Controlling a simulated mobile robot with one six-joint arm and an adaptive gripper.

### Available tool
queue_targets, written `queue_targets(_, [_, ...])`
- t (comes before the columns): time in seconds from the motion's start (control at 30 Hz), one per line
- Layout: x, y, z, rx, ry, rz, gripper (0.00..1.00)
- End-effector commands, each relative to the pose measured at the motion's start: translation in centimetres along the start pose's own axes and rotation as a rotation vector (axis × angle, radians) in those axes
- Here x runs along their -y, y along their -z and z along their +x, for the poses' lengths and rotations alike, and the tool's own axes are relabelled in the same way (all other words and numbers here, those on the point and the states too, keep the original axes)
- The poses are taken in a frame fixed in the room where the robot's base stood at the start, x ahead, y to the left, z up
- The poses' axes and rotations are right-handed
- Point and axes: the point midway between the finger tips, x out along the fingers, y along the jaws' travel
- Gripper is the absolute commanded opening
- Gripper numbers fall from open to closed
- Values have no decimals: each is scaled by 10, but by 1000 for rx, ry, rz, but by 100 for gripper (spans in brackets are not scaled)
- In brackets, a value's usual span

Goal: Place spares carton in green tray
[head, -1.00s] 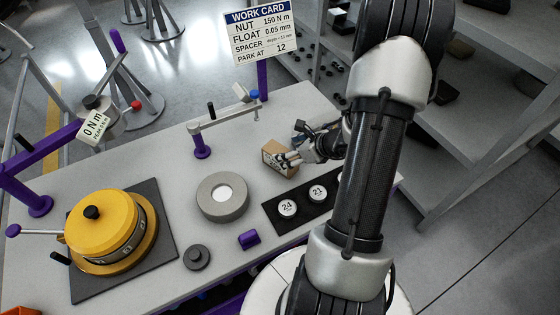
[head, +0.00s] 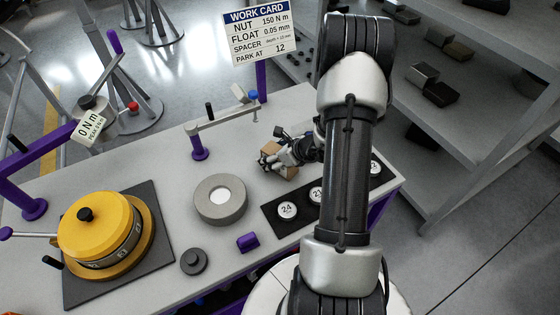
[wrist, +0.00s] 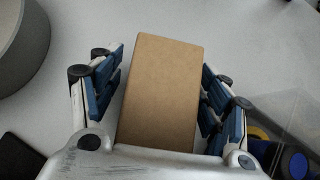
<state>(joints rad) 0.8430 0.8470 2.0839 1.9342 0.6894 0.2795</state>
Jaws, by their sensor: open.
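The spares carton (wrist: 160,95) is a plain brown cardboard box on the grey bench top. In the wrist view it lies between the blue-padded fingers of my gripper (wrist: 162,85), with a narrow gap on each side. My gripper is open around it. I cannot make out a green tray in either view.
A grey ring (head: 220,200) stands left of the carton. A black strip (head: 268,222) with numbered white discs lies in front. A purple-based stand (head: 198,143) is behind left. A yellow drum (head: 100,230) sits on a dark mat at the left. Shelves (head: 480,110) stand at the right.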

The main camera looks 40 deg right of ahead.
Motion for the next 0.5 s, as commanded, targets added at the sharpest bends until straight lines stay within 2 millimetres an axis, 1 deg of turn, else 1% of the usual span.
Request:
queue_targets(0.03, [0,0,0,0,0,0,69])
queue_targets(0.07, [0,0,0,0,0,0,67])
queue_targets(0.5, [0,0,-1,0,0,0,37])
